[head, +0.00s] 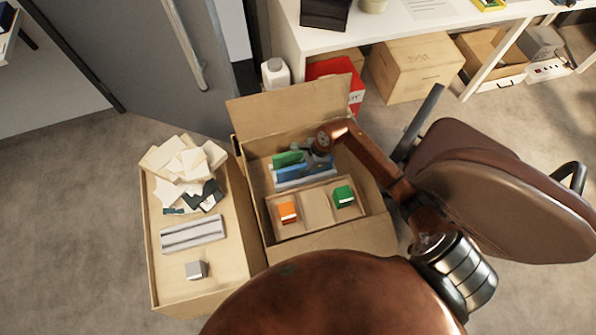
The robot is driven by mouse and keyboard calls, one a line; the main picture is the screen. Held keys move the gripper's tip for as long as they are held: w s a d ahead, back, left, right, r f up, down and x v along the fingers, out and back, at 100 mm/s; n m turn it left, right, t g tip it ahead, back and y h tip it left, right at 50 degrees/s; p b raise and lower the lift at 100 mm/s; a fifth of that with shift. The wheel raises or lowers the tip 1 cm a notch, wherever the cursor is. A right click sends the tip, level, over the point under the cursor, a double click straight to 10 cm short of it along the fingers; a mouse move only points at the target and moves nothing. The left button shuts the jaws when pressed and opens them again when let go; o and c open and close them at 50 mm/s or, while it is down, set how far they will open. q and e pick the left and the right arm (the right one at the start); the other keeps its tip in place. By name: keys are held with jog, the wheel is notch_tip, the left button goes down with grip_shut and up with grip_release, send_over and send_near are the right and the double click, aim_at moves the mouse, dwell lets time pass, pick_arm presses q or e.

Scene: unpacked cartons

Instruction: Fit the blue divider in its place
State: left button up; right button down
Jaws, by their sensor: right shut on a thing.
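The blue divider (296,174) is a thin blue panel inside the open carton (253,145), at its back half. My right gripper (312,158) reaches into the carton from the right and is shut on the blue divider at its upper right; the fingertips are small and partly hidden. A green panel (285,158) stands just behind the blue one, and a pale panel (305,182) lies just in front of it. I cannot tell whether the blue divider touches either panel or the carton floor. My left gripper is not in view.
The carton's front tray holds an orange cube (287,211) and a green cube (343,196), with an empty middle section. A brown chair (500,200) stands right.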

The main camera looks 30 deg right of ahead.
jog(key=shift+f, duration=0.2)
jog(key=c, duration=2)
grip_release()
jog(key=shift+r, duration=0.1)
jog(key=shift+c, duration=0.2)
